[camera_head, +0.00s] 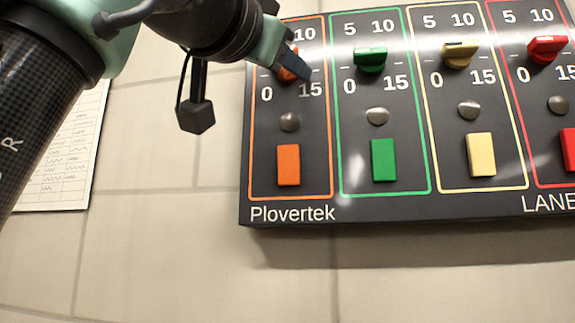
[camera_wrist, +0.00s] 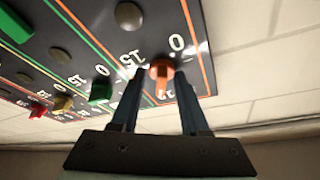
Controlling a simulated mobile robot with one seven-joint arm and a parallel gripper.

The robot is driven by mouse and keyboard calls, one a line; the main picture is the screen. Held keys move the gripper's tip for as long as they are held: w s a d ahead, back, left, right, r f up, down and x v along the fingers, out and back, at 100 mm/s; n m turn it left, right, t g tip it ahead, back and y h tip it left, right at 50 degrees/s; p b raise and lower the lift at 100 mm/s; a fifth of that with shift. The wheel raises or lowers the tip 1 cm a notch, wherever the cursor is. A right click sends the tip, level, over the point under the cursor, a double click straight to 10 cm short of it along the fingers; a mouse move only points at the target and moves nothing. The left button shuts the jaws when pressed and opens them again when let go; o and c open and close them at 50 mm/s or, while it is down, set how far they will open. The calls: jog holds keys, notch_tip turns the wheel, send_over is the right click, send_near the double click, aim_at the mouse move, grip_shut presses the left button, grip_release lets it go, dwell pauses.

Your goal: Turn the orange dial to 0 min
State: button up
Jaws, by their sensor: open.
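The orange dial (camera_head: 285,74) is at the left end of the dark panel, mostly hidden by my gripper in the head view. It shows between my fingers in the wrist view (camera_wrist: 160,70), where the panel appears upside down. Its marks 0 and 15 are readable; its exact setting I cannot tell. My gripper (camera_head: 299,66) is open at the orange dial, with one finger on each side of it in the wrist view (camera_wrist: 161,78). Whether the fingers touch the dial is unclear.
The green dial (camera_head: 370,59), yellow dial (camera_head: 459,53) and red dial (camera_head: 546,48) sit to the right on the panel (camera_head: 330,208). Below the orange dial are a round metal knob (camera_head: 289,122) and an orange button (camera_head: 288,165). A paper sheet (camera_head: 62,165) hangs on the tiled wall at left.

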jog(key=shift+s+a+r, duration=0.1)
jog(key=shift+s+r, duration=0.05)
jog(key=shift+s, duration=0.15)
jog(key=shift+c, duration=0.3)
jog(key=shift+w, duration=0.1)
grip_shut()
jog(key=shift+n, duration=0.5)
jog(key=shift+d+r+n+g+y+p, duration=0.3)
jog(key=shift+n+y+p, duration=1.25)
jog(key=shift+n, duration=3.5)
jog(key=shift+f+n+g+y+p, duration=0.1)
jog(key=shift+n+g+y+p, duration=0.45)
jog(key=shift+n+y, duration=3.2)
jog(key=shift+d+r+n+g+y+p, duration=0.25)
jog(key=shift+n+y+p, duration=0.65)
jog(key=shift+n, duration=5.4)
jog(key=shift+a+f, duration=0.1)
jog(key=shift+f, duration=0.1)
